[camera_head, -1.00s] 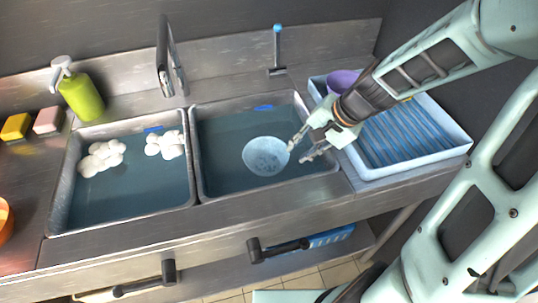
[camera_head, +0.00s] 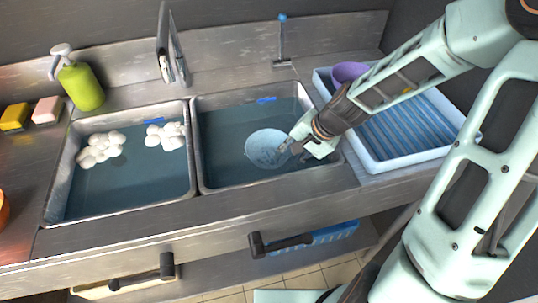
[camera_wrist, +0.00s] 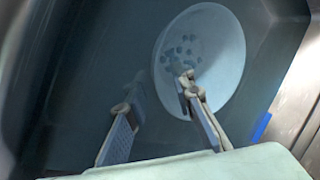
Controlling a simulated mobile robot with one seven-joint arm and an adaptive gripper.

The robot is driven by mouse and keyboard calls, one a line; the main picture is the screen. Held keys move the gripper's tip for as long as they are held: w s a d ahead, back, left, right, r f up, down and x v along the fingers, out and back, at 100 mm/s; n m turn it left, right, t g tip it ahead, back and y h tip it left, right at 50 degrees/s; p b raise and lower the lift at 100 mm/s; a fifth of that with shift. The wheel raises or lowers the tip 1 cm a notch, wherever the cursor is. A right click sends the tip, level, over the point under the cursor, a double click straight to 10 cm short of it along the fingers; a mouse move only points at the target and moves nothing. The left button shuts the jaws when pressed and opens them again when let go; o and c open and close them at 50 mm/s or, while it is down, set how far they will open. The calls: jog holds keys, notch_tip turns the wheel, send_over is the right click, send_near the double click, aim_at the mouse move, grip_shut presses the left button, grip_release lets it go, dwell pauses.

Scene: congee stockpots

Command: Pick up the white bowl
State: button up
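The white bowl (camera_head: 262,147) sits in the right-hand sink basin, and bluish spots or bits show inside it. It also shows in the wrist view (camera_wrist: 225,55), at the upper right. My gripper (camera_head: 289,150) is at the bowl's right edge in the head view. In the wrist view my gripper (camera_wrist: 155,95) has its two fingers spread apart. One finger overlaps the bowl's near side and interior, and the other is over the basin outside it. Nothing is seen held between the fingers. Whether a finger touches the bowl cannot be told.
The left basin (camera_head: 130,190) holds white foam clumps. A blue drying rack tray (camera_head: 385,168) with a purple bowl (camera_head: 348,71) stands at right. A tap (camera_head: 164,45), a green soap bottle (camera_head: 82,88) and sponges (camera_head: 47,110) line the back and left.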

grip_shut()
jog(key=shift+r, duration=0.1)
